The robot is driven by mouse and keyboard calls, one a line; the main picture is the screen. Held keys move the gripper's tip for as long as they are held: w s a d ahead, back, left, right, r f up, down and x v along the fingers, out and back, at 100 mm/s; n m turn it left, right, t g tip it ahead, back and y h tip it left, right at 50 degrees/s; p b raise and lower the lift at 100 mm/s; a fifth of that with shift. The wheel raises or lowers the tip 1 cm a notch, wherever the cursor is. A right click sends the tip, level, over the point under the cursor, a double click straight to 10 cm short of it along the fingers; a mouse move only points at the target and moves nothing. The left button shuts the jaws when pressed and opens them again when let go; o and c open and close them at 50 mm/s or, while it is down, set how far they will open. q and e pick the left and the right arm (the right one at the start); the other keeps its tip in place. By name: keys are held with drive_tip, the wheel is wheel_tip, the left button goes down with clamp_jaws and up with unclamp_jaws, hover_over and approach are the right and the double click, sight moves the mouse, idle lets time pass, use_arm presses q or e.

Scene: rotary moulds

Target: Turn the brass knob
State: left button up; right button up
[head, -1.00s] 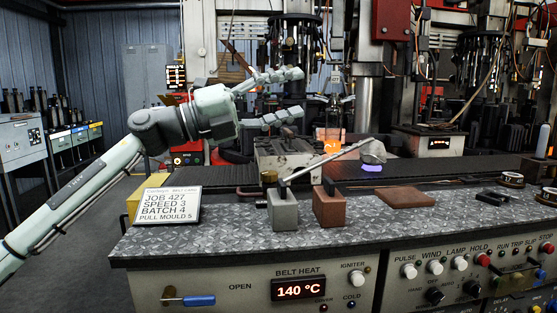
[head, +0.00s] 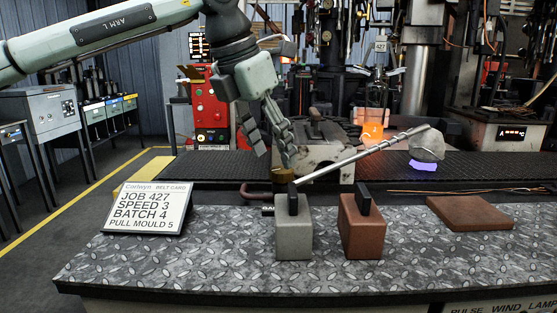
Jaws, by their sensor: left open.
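A small brass knob (head: 284,175) shows just behind the top of a grey block (head: 294,232) with a dark upright tab. The block hides what is below the knob. My left gripper (head: 274,153) points down from the upper left, its two segmented fingers apart and empty. In the picture its tips are just above the knob; I cannot tell the exact depth gap. My right gripper is not in view.
A reddish-brown block (head: 362,228) with a dark tab stands right of the grey block. A metal rod (head: 365,153) slants up to a grey lump (head: 427,146). A belt card (head: 148,208) stands on the left. A brown slab (head: 470,213) lies at right.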

sight(280, 169)
use_arm(q)
drive_tip(key=shift+x, duration=1.75)
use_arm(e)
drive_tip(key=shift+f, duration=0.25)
use_arm(q)
drive_tip(key=shift+c, duration=0.2)
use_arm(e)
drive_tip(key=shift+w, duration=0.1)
use_arm(q)
drive_tip(key=c, duration=1.1)
